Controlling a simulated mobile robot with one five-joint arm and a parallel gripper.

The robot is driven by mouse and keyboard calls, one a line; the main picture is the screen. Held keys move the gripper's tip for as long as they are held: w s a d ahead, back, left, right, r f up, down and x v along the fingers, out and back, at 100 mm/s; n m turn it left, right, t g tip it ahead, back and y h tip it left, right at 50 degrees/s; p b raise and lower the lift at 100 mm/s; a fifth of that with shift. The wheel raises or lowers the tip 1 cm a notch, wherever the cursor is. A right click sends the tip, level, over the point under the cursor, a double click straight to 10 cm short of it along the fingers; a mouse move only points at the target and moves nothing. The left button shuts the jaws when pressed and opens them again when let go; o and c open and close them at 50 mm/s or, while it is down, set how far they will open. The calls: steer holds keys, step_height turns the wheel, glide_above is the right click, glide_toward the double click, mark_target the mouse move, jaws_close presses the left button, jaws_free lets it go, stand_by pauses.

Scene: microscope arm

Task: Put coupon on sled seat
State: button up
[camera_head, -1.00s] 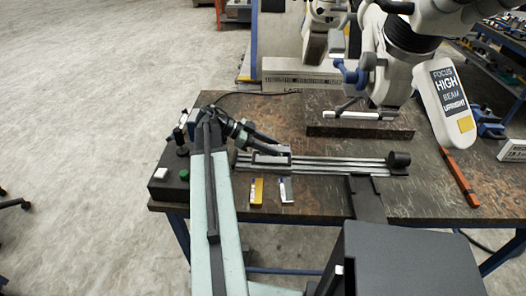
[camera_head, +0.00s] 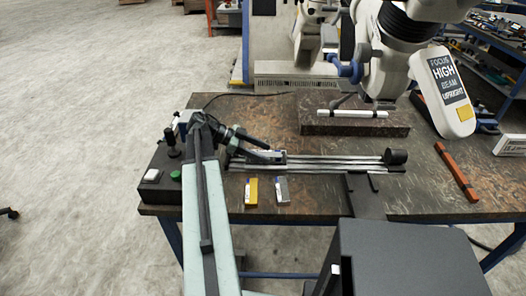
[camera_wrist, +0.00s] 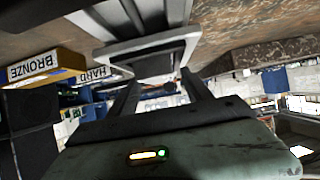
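The sled (camera_head: 266,157) sits near the left end of a rail pair on the bench. My gripper (camera_head: 272,152) is low over the sled, reaching in from the left. In the wrist view my gripper's two dark fingers (camera_wrist: 160,92) stand apart, with a gap visible between them. A grey frame-like plate (camera_wrist: 140,45), likely part of the sled, lies just beyond the fingertips. Two small labelled blocks lie in front of the rails: a yellow one (camera_head: 251,192), reading BRONZE in the wrist view (camera_wrist: 42,68), and a grey one (camera_head: 282,191). A label reading HARD (camera_wrist: 100,75) also shows there. Whether a coupon lies on the seat is unclear.
The rails (camera_head: 335,165) run right to a dark round knob (camera_head: 396,157). A dark block with a white bar (camera_head: 352,115) stands behind them. A box with a green button (camera_head: 172,177) is at left. An orange bar (camera_head: 457,172) lies at right.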

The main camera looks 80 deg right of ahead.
steer(key=shift+r, duration=0.15)
steer(key=shift+w+r+p, duration=0.2)
steer(key=shift+w+p, duration=0.1)
steer(key=shift+p, duration=0.05)
steer(key=p+v, duration=0.3)
steer(key=v, duration=0.3)
steer(key=shift+r, duration=0.1)
steer(key=shift+w, duration=0.35)
steer(key=shift+a, duration=0.1)
